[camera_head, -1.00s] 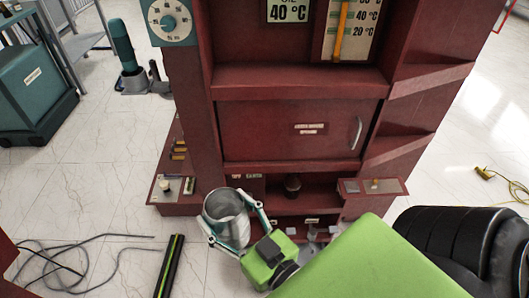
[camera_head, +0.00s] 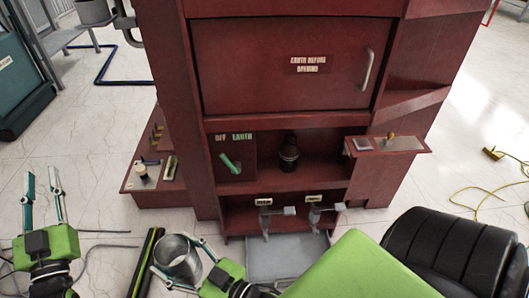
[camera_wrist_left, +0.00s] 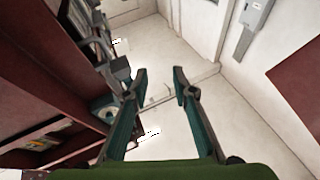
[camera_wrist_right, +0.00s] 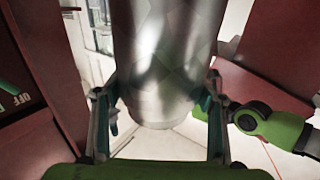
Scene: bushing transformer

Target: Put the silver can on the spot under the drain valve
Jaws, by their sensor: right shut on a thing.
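The silver can (camera_head: 178,262) is an open-topped metal cylinder at the lower left of the head view. My right gripper (camera_head: 180,266) is shut around its side; the right wrist view shows the can (camera_wrist_right: 165,60) between the fingers. Two valves with grey handles, a left one (camera_head: 266,218) and a right one (camera_head: 315,212), hang under the red cabinet, each below a small label too small to read. A grey plate (camera_head: 285,260) lies on the floor below them, right of the can. My left gripper (camera_head: 42,178) is open and empty at the far left.
The red cabinet (camera_head: 285,65) fills the middle, with side ledges (camera_head: 385,144) jutting out. A dark bar (camera_head: 146,262) and loose cables lie on the floor left of the can. A black ribbed object (camera_head: 450,245) is at the lower right.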

